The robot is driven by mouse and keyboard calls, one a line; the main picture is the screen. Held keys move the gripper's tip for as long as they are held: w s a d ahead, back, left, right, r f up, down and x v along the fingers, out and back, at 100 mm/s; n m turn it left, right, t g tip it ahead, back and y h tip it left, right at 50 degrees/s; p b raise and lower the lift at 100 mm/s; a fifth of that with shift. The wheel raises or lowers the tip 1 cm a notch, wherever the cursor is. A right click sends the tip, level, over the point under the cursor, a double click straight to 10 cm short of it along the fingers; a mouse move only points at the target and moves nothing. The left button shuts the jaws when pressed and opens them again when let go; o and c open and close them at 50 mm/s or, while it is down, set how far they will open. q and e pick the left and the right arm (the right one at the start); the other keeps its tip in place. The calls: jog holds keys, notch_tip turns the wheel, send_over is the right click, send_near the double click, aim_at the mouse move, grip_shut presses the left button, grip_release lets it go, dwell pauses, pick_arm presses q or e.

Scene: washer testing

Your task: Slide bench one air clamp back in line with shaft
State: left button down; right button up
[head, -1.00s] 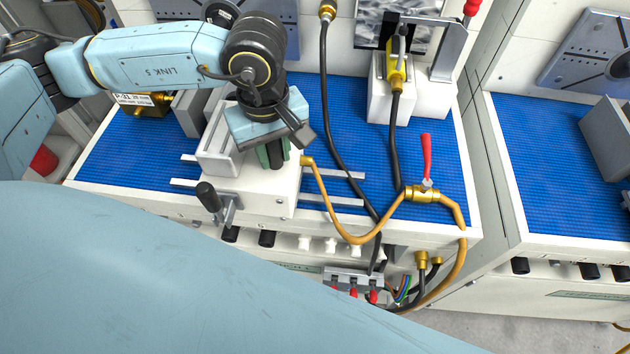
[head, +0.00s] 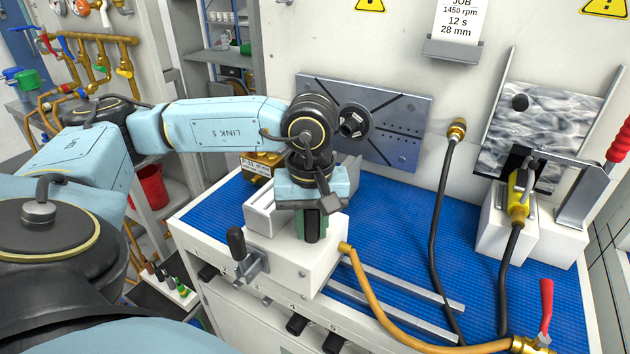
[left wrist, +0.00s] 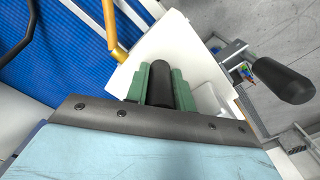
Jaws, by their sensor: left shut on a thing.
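The bench one air clamp (head: 300,260) is a white block with grey upright jaws (head: 262,212) on two metal rails. My left gripper (head: 312,212) points down at its top, with green fingers shut on an upright black post (head: 312,230). The left wrist view shows the black post (left wrist: 160,84) between my green fingers, above the white clamp body (left wrist: 190,48). A dark round shaft end (head: 355,121) stands out from the grey back plate, behind and right of the clamp; exact alignment cannot be told. My right gripper is not in view.
Bare rails (head: 405,290) extend right of the clamp over the blue mat (head: 385,235). An orange hose (head: 372,300) runs from the clamp to a red-handled valve (head: 545,315). A black lever (head: 238,242) sticks out at its front. A brass part (head: 262,165) sits behind left.

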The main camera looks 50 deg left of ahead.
pick_arm(q)
jog(key=c, duration=1.5)
grip_release()
jog(key=shift+a, duration=0.2)
jog(key=shift+o, duration=1)
jog(key=shift+s+a, duration=0.1)
jog(key=shift+o, duration=0.6)
notch_tip(320, 180, up, 13)
jog(key=shift+f+p, duration=0.1)
jog(key=shift+p, duration=0.8)
jog(key=shift+r, duration=0.3)
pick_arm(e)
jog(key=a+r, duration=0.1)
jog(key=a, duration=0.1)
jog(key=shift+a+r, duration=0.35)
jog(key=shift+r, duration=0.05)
